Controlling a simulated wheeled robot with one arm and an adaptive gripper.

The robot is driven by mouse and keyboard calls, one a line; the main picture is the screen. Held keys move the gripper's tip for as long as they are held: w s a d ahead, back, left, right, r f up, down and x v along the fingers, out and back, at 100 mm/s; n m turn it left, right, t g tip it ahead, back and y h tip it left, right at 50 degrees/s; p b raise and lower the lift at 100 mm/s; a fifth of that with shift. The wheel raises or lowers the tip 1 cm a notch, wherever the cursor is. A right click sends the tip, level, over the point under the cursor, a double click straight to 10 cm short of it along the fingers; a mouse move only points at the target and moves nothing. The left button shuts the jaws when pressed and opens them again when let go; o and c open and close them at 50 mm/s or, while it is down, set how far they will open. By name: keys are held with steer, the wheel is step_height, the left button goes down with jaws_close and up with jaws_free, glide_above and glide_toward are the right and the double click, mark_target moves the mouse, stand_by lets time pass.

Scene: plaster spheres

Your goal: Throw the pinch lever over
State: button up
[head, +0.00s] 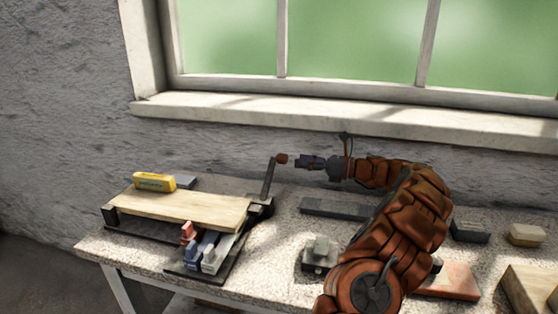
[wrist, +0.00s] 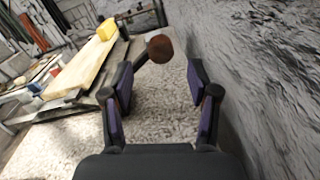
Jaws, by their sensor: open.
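The pinch lever is a dark bar (head: 269,178) with a round reddish-brown knob (head: 281,158) on top. It stands nearly upright, leaning slightly right, at the right end of a wooden board (head: 185,205). My gripper (head: 299,161) is just right of the knob, pointing left at it. In the wrist view my gripper (wrist: 158,78) is open and empty, with purple pads on its fingers. The knob (wrist: 160,48) shows beyond the gap between the fingertips, and I see no contact. The lever's base is partly hidden in the wrist view.
A yellow block (head: 154,182) lies on the board's back edge. Red, blue and grey pieces (head: 208,252) sit at its front right. A dark flat bar (head: 335,209) and a small grey block (head: 320,254) lie on the table. The rough wall (wrist: 260,70) is close on the right in the wrist view.

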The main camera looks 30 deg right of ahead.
mark_target(282, 159)
steer(key=shift+x, duration=3.55)
steer(key=shift+c, duration=0.2)
steer(key=shift+d, duration=0.1)
jaws_close()
